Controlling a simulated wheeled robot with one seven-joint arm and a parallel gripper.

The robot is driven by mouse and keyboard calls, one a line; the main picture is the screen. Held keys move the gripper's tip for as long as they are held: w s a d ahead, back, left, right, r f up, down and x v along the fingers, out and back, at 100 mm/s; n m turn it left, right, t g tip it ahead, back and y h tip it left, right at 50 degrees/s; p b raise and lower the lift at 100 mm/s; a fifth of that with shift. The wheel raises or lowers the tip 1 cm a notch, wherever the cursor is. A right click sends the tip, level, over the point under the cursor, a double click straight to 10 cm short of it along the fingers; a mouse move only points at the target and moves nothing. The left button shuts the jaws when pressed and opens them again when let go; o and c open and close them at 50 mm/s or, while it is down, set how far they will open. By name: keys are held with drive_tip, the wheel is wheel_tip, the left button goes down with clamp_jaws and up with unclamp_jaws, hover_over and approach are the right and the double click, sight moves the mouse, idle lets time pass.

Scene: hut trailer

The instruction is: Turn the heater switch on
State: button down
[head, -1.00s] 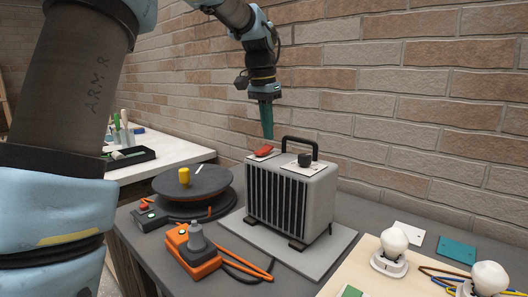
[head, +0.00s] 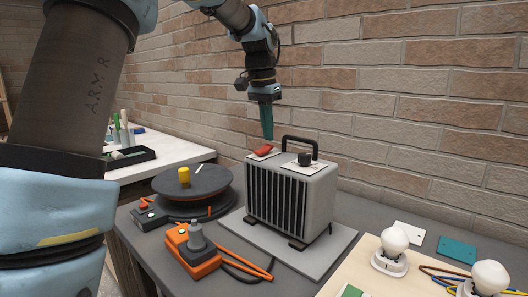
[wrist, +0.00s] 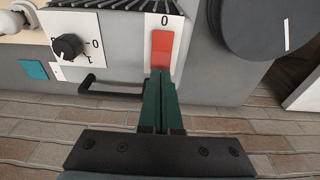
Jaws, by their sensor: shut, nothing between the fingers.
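The heater (head: 290,198) is a light grey box with a black grille and a black handle, standing on a grey board on the table. Its red rocker switch (head: 264,151) is on top at the left, on a white plate. In the wrist view the red switch (wrist: 162,50) lies just past my fingertips, with a "0" marked beside it. My gripper (head: 268,137) points down, shut and empty, its green fingertips (wrist: 160,75) at the switch's near edge. I cannot tell whether they touch it. A black knob (wrist: 68,46) sits on the heater's other plate.
A black cable reel (head: 194,185) with a yellow knob stands left of the heater. An orange box (head: 190,254) with a cable lies in front. White bulbs (head: 395,241) stand on a board at right. A brick wall (head: 400,110) rises behind.

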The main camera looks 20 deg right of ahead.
sight(265, 147)
drive_tip(key=shift+f+b, duration=0.5)
drive_tip(key=shift+f, duration=0.45)
idle(0.3)
drive_tip(key=shift+r, duration=0.1)
wheel_tip(265, 147, up, 7)
drive_tip(key=p, duration=0.6)
drive_tip(key=shift+p, duration=0.4)
drive_tip(key=shift+a+f, duration=0.25)
drive_tip(key=shift+a, duration=0.1)
drive_tip(key=a+f+n, duration=0.3)
drive_tip(key=a+f, duration=0.1)
drive_tip(key=a, duration=0.4)
drive_tip(key=a+f+n, duration=0.2)
drive_tip(key=a+f, duration=0.3)
drive_tip(key=a, duration=0.3)
drive_tip(key=s+a+f+n, duration=0.3)
drive_tip(key=s+a, duration=0.3)
drive_tip(key=a, duration=0.2)
drive_tip(key=s+a+f+n+y, duration=0.1)
drive_tip(key=s+a+f+n, duration=0.2)
drive_tip(key=s+a+f, duration=0.3)
drive_tip(key=shift+s+a+t, duration=0.4)
drive_tip(key=shift+a, duration=0.85)
